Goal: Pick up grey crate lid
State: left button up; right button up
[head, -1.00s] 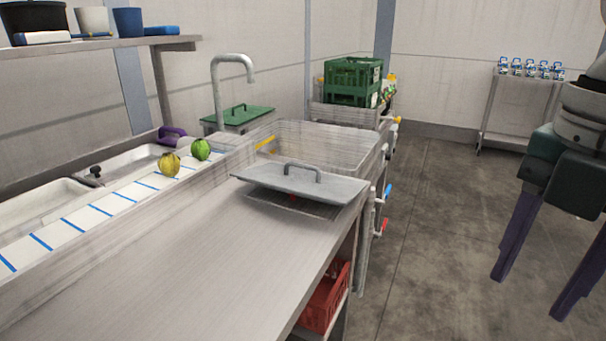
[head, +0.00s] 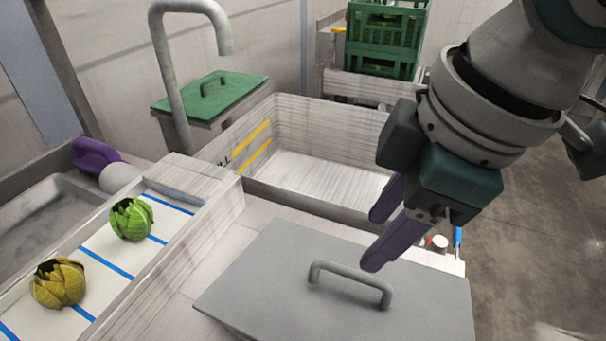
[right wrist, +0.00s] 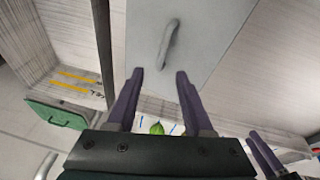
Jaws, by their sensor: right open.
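The grey crate lid (head: 255,285) lies flat on the counter at the bottom of the head view, with a raised bar handle (head: 350,283) on top. My right gripper (head: 378,240) is above and just behind the handle, its purple fingers apart and empty. In the right wrist view, the lid (right wrist: 205,35) and its handle (right wrist: 168,44) are ahead of the open fingers (right wrist: 160,75), apart from them. What lies under the lid is hidden.
A green head (head: 131,219) and a yellowish head (head: 59,283) sit on the striped belt at left. Green crates (head: 385,35) stand at the back.

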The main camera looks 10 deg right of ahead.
aim_at(354, 273)
jog(key=shift+s+d+b+x, duration=0.15)
jog(key=shift+b+x, duration=0.15)
jog(key=shift+x, duration=1.75)
jog(key=shift+s+d+b+x, duration=0.15)
jog(key=shift+b+x, duration=0.1)
jog(key=shift+x, duration=1.8)
jog(key=shift+f, duration=0.1)
jog(key=shift+c, duration=0.3)
grip_shut()
